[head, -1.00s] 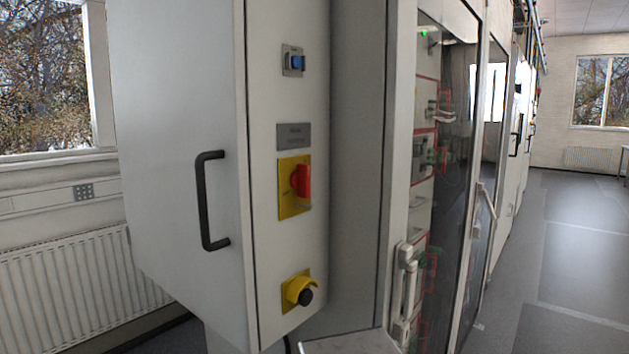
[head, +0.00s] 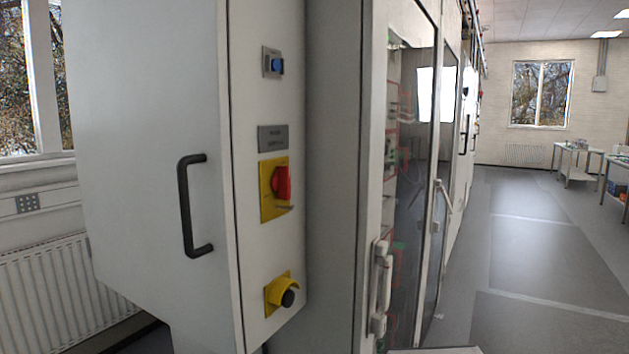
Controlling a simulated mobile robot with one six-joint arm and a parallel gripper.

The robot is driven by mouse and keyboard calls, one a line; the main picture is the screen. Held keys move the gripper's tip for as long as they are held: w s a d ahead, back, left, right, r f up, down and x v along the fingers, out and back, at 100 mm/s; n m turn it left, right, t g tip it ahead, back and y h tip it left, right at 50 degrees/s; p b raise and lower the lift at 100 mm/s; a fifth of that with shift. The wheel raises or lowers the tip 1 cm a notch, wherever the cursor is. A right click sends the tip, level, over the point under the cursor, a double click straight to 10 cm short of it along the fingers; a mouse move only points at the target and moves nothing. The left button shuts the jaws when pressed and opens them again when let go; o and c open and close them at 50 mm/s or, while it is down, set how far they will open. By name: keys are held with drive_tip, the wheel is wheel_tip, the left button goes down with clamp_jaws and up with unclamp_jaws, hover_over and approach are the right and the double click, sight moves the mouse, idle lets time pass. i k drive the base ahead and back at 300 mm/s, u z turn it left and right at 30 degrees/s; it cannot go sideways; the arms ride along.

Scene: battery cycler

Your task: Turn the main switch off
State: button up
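The main switch (head: 283,183) is a red rotary knob on a yellow plate (head: 267,202). It sits on the narrow front panel of the white cabinet (head: 150,120), left of the middle in the head view. The red knob looks upright, but its exact setting is too small to read. A grey label plate (head: 273,138) is above it. My gripper is not in the head view.
A blue switch (head: 276,66) is above the label. A yellow-shrouded black button (head: 288,298) is below the main switch. A black handle (head: 187,206) sticks out at left. Glass doors (head: 412,150) line the right. Open floor (head: 535,255) lies at far right.

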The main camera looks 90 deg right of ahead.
sight(280, 182)
drive_tip(key=u, duration=0.65)
drive_tip(key=k, duration=0.15)
drive_tip(key=z, duration=2.2)
drive_tip(key=k, duration=0.55)
drive_tip(key=z, duration=1.1)
drive_tip(key=i, duration=0.4)
drive_tip(key=z, duration=0.1)
